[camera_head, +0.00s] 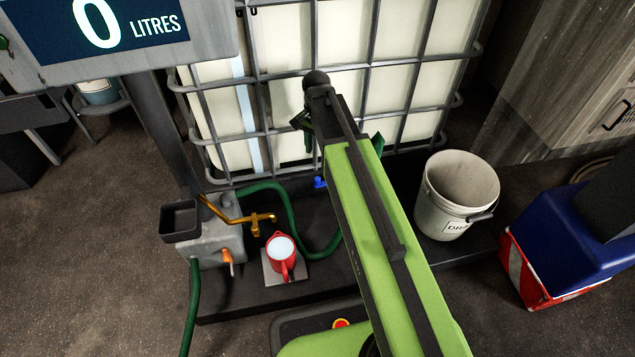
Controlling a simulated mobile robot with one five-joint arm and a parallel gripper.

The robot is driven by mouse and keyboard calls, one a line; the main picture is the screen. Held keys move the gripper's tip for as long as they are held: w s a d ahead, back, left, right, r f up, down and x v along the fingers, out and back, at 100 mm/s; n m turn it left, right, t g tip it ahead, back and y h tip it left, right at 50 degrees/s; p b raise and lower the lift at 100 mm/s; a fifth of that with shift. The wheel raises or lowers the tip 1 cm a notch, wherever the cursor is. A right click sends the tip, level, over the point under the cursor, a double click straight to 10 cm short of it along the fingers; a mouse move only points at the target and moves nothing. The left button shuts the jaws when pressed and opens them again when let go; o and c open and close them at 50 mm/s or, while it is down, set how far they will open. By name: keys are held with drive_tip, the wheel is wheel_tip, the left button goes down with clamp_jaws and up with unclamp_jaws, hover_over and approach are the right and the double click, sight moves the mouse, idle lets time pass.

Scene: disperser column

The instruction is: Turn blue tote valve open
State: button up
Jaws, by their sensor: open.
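The blue tote valve (320,182) shows as a small blue handle low at the front of the white caged tote (283,100). A green hose (291,213) runs on the floor tray close to it. My green arm reaches up from the bottom and hides the area just right of the valve. My gripper (304,128) is open, in front of the tote's cage and above the valve in the picture. It appears empty and apart from the valve. Its fingers are small and partly hidden by the arm, and the valve's exact handle angle is hard to tell.
A red jug (281,258) stands on a small plate below a brass tap (262,217). A grey pump box (215,245) with an orange tap is at left. A white bucket (457,195) stands right of my arm. The display (110,28) reads 0 litres.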

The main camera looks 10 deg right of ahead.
sight(317, 179)
wheel_tip(317, 179, down, 14)
drive_tip(key=b, duration=1.2)
drive_tip(key=shift+r, duration=0.15)
drive_tip(key=shift+r, duration=0.1)
clamp_jaws()
